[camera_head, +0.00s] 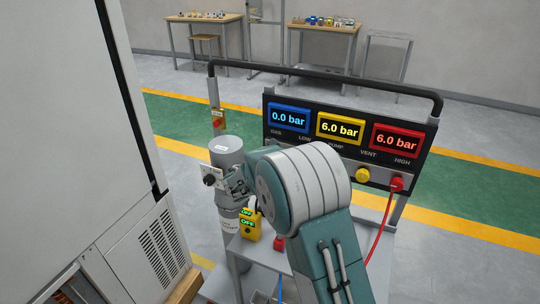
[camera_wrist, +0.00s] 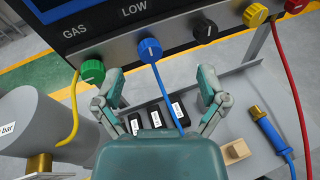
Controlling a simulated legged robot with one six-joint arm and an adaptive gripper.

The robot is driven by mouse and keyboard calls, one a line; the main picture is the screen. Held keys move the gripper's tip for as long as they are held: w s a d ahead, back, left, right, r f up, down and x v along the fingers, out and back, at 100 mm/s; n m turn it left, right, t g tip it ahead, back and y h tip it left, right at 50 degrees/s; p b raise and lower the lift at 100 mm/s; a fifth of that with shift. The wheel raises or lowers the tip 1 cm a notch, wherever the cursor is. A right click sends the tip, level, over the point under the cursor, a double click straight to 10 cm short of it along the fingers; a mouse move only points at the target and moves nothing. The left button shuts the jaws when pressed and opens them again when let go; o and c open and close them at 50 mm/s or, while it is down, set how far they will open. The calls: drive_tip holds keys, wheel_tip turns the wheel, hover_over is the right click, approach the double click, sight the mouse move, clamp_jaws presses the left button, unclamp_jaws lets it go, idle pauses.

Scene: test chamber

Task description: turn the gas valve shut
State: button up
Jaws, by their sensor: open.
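In the wrist view, the panel carries the word GAS above a green round fitting (camera_wrist: 92,71) with a yellow hose. I cannot tell whether this fitting is the gas valve. A grey cylinder (camera_head: 226,152) stands left of the panel in the head view, with a black knob (camera_head: 209,180) on a pale plate at its side. The cylinder also shows in the wrist view (camera_wrist: 40,125), at lower left. My gripper (camera_wrist: 158,80) is open, its fingers spread on either side of a blue hose and holding nothing. In the head view my arm hides much of it.
The panel's displays read 0.0 (camera_head: 289,118), 6.0 (camera_head: 340,129) and 6.0 bar (camera_head: 397,139). A blue knob (camera_wrist: 150,50), black knob (camera_wrist: 205,30) and yellow knob (camera_wrist: 255,15) line it. A wooden block (camera_wrist: 236,151) lies on the cart. A white cabinet (camera_head: 70,120) stands close at left.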

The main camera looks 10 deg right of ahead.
drive_tip(key=w+a+f+n+t+y, duration=0.2)
drive_tip(key=w+a+f+n+t, duration=0.35)
drive_tip(key=a+f+n, duration=0.25)
drive_tip(key=shift+g, duration=0.35)
drive_tip(key=x, duration=1.1)
drive_tip(key=shift+w+a+f, duration=0.1)
drive_tip(key=shift+w+a, duration=0.05)
drive_tip(key=shift+w, duration=0.3)
drive_tip(key=c, duration=1.1)
